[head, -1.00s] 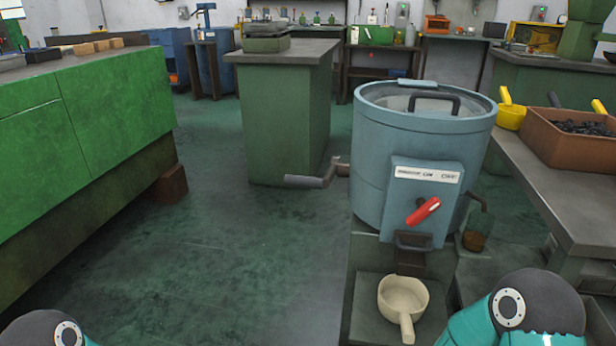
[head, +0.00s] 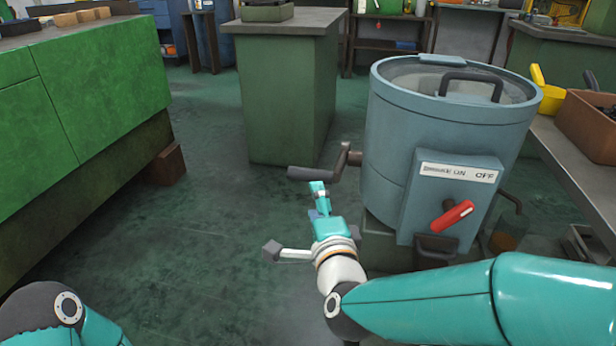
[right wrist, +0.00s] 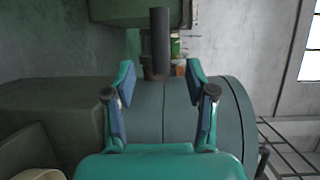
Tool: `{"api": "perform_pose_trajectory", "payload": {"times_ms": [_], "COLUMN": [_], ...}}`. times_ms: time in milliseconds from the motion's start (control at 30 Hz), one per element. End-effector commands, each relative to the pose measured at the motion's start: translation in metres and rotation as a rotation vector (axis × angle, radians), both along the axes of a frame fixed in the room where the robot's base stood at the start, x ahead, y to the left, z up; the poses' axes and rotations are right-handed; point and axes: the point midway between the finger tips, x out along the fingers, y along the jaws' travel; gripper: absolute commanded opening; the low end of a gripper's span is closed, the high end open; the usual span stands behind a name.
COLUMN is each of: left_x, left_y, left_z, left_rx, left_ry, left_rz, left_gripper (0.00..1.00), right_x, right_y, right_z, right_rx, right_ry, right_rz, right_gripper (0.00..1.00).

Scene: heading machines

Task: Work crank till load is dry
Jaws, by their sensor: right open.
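The crank (head: 322,170) sticks out from the left side of the blue-grey drum machine (head: 390,130), its dark handle pointing left. My right gripper (head: 318,190) is just below the crank handle in the head view, apart from it as far as I can tell. In the right wrist view the gripper (right wrist: 160,85) is open and empty, with the dark crank handle (right wrist: 160,40) upright beyond and between its fingertips. The drum has a clear lid with a black handle (head: 472,80). A red lever (head: 452,216) sits on its front panel below an ON/OFF label. My left gripper is out of the head view.
A green cabinet (head: 100,110) runs along the left. A green pedestal (head: 285,90) stands behind the crank. A bench (head: 580,165) with a brown bin (head: 590,125) and yellow scoop (head: 550,95) is at right. Open floor lies left of the crank.

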Motion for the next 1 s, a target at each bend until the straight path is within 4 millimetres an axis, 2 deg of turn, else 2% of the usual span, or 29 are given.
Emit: {"api": "perform_pose_trajectory", "payload": {"times_ms": [100, 300, 500, 700, 967, 1000], "left_x": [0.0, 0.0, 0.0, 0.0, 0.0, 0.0], "left_y": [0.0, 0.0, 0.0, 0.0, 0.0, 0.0], "left_z": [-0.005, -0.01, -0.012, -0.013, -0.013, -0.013], "left_rx": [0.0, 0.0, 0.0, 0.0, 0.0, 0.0], "left_ry": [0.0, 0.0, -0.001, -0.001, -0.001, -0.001], "left_rz": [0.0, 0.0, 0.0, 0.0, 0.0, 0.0], "left_gripper": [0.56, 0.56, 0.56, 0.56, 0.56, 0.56], "right_x": [0.028, 0.069, 0.096, 0.106, 0.107, 0.107], "right_y": [0.001, 0.004, 0.006, 0.006, 0.006, 0.006], "right_z": [-0.004, -0.006, -0.007, -0.007, -0.007, -0.007], "right_rx": [0.0, -0.001, -0.001, -0.002, -0.002, -0.002], "right_ry": [0.0, 0.0, 0.0, 0.001, 0.001, 0.001], "right_rz": [-0.004, -0.004, -0.002, -0.003, -0.003, -0.003], "right_gripper": [0.56, 0.56, 0.56, 0.56, 0.56, 0.51]}}
